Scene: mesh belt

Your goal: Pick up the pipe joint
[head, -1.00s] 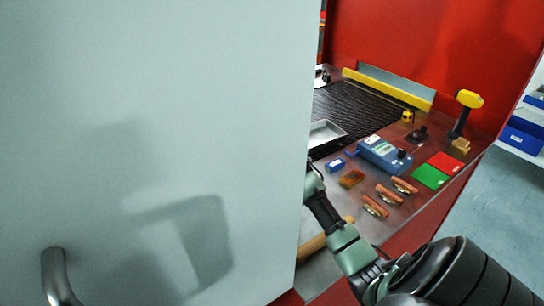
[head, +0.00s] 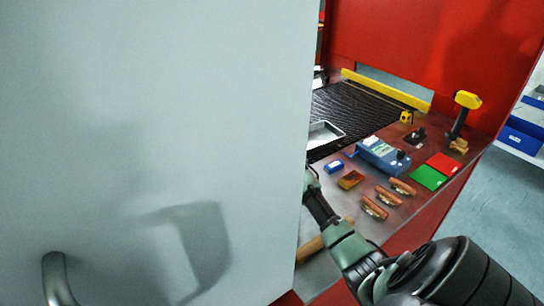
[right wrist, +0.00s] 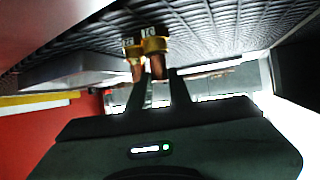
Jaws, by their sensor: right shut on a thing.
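The pipe joint (right wrist: 153,46), copper with brass collars and dark printed labels, is at the fingertips of my right gripper (right wrist: 158,76) in the right wrist view. The gripper is shut on it, in front of the dark mesh. Whether the joint touches the mesh cannot be told. In the head view my right arm reaches in from the lower right, and its gripper and the joint are hidden behind the large pale panel. My left gripper is not in view.
The pale panel (head: 150,110) covers the left side. Beside the mesh belt (head: 365,110) are a metal tray (head: 325,134), a blue meter (head: 383,155), several copper pieces including one near the arm (head: 374,207), red and green pads (head: 430,177), and a yellow-headed tool (head: 466,101).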

